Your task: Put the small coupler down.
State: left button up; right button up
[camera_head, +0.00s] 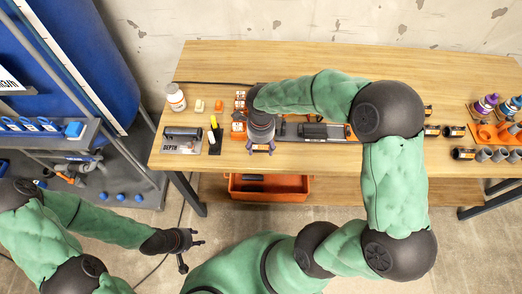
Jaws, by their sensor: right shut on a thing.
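My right gripper (261,150) points down over the left part of the wooden workbench, next to the orange holders (239,120). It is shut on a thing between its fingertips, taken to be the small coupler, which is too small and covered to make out. I cannot tell whether that thing touches the surface below. My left gripper (190,250) is open and empty, with its fingers spread, low in front of the bench and apart from it.
On the workbench (400,67) are a depth gauge block (182,140), a white bottle (176,97), a yellow marker (213,121) and a dark tool rail (313,131). Black couplers and bottles stand at the right. An orange bin (268,188) sits below. The back of the bench is clear.

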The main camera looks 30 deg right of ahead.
aim_at(261, 150)
jog(key=shift+f+b, duration=0.35)
jog(key=shift+f, duration=1.2)
jog(key=shift+f, duration=0.2)
jog(key=o, duration=1.2)
jog(key=shift+c, duration=0.2)
jog(key=shift+r, duration=0.1)
jog(key=shift+r, duration=0.15)
notch_tip(261, 150, up, 12)
jog(key=p, duration=0.3)
jog(key=shift+p, duration=0.35)
